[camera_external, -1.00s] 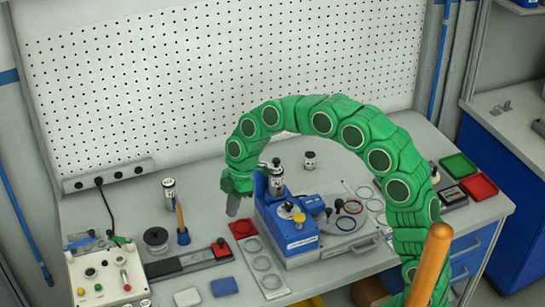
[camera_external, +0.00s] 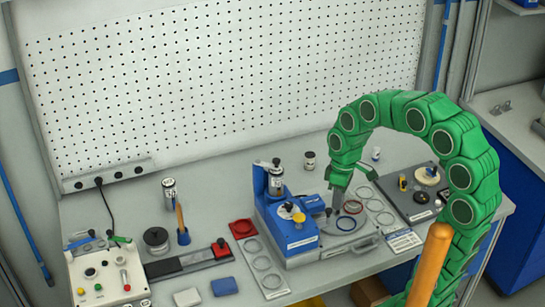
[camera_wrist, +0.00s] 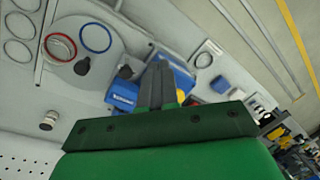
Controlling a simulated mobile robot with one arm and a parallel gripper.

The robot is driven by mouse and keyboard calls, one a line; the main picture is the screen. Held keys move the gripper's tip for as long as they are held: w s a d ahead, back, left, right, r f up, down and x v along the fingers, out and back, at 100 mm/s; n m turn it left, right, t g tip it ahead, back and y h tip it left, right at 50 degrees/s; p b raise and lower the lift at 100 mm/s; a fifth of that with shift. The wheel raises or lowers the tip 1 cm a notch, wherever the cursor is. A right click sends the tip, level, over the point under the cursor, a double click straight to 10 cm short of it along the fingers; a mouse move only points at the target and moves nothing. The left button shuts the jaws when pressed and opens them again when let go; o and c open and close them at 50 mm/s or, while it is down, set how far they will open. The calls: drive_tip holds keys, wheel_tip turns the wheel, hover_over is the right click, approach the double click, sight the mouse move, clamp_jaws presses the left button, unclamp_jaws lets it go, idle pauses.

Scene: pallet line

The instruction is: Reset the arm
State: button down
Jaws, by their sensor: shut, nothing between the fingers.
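My green arm (camera_external: 465,165) arches over the right part of the bench in the external view. My gripper (camera_external: 337,206) points down, shut and empty, at the right side of the blue bench device (camera_external: 300,240), above the bench top. I cannot tell its exact height. In the wrist view, my gripper (camera_wrist: 160,68) shows its dark fingers together with nothing between them. The blue device (camera_wrist: 122,95) lies partly behind the fingers there.
A red ring (camera_external: 352,207) and a blue ring (camera_external: 346,223) lie near the gripper. A dark plate (camera_external: 421,212) with small parts is to the right. A control box (camera_external: 107,275) stands at left. A perforated white board (camera_external: 220,80) backs the bench.

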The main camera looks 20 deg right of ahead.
drive_tip(key=s+d+f+m+h, duration=0.1)
drive_tip(key=s+d+f+m, duration=0.1)
drive_tip(key=s+d+m, duration=0.7)
drive_tip(key=s+d, duration=0.3)
drive_tip(key=s, duration=0.4)
drive_tip(key=shift+s+d+f+g, duration=0.2)
drive_tip(key=shift+s+d+g, duration=0.05)
drive_tip(key=shift+g, duration=0.05)
idle(0.5)
